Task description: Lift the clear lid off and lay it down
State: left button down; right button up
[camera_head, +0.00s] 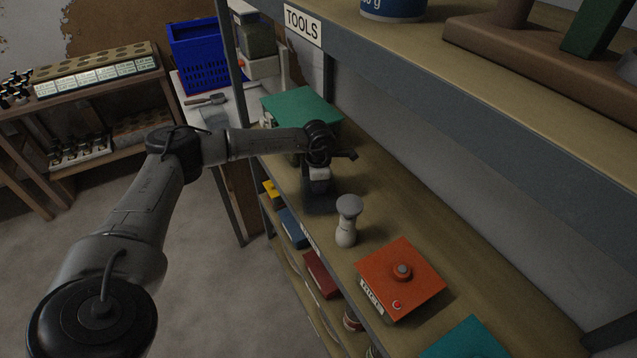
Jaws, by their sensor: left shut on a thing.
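My left gripper (320,204) reaches down over the middle shelf, between a green-topped box and a pale round-headed object. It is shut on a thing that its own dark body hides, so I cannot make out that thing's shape. I cannot pick out a clear lid for certain anywhere in view. My right gripper is not in view.
The green-topped box (301,106) stands behind my left gripper. In front are the pale round-headed object (347,222), an orange box (415,279) with a knob and a teal surface (467,341). The upper shelf (440,63) overhangs. Bare shelf shows at the right.

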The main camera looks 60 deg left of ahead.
pick_arm(q)
jog(key=shift+f, duration=0.25)
jog(key=c, duration=0.9)
grip_release()
notch_tip(320, 180, up, 14)
jog(key=p, duration=0.2)
